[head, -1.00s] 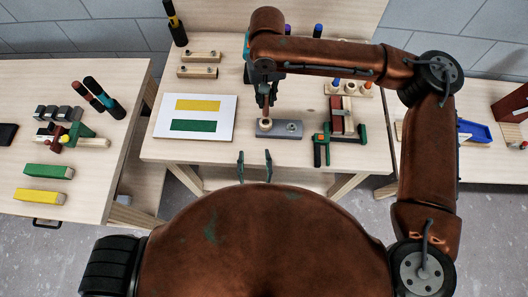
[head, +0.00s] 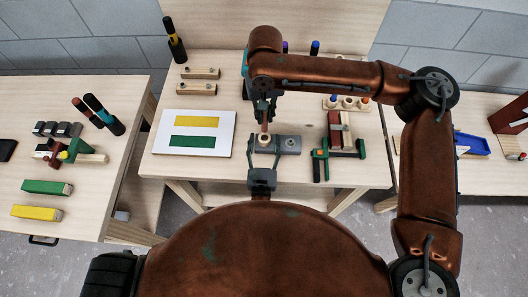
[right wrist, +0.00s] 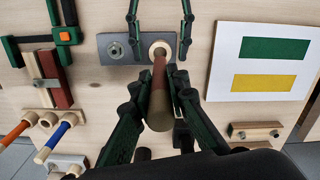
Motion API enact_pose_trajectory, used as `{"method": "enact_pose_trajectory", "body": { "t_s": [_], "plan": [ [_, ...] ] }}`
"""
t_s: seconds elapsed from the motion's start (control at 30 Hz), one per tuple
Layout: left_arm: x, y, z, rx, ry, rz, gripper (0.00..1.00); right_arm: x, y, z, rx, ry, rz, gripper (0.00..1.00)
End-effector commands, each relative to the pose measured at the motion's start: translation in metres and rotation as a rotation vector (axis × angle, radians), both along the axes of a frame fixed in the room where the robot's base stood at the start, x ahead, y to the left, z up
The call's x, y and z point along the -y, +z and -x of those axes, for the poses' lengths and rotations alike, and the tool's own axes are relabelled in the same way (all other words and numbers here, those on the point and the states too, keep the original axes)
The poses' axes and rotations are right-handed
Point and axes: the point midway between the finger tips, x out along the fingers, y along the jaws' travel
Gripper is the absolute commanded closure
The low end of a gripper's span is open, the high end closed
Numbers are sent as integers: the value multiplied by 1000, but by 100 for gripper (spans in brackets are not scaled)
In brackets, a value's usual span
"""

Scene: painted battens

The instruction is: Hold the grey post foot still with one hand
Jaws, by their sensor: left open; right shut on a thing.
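The grey post foot (head: 290,145) lies flat on the middle table near its front edge. It has a pale wooden ring at one end and a metal nut at the other; it also shows in the right wrist view (right wrist: 125,58). My right gripper (head: 264,113) is shut on a reddish-brown round post (right wrist: 159,85) above the ring. I cannot tell if the post's end is inside the ring. My left gripper (head: 263,152) is open at the foot's ring end, coming from the front edge. Its fingers are on either side of that end, with no clear grip visible.
A white board (head: 195,133) with a yellow and a green stripe lies left of the foot. A green clamp (head: 319,160) and a red-and-wood block (head: 335,133) are close on the right. A holder with several coloured pegs (head: 348,104) stands behind.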

Motion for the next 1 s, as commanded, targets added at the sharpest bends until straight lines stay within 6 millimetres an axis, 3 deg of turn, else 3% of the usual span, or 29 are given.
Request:
{"method": "enact_pose_trajectory", "body": {
  "t_s": [0.2, 0.47, 1.0],
  "plan": [
    [0, 0, -15, 0, -1, 2, 46, 0, 0, 0, 0, 0, 0, 100],
    [0, 0, -16, 0, 0, 1, 46, 0, 0, 0, 0, 0, 0, 100],
    [0, 0, -15, 0, 0, 1, 82, 0, 0, 0, 0, 0, 0, 100]
  ]
}}
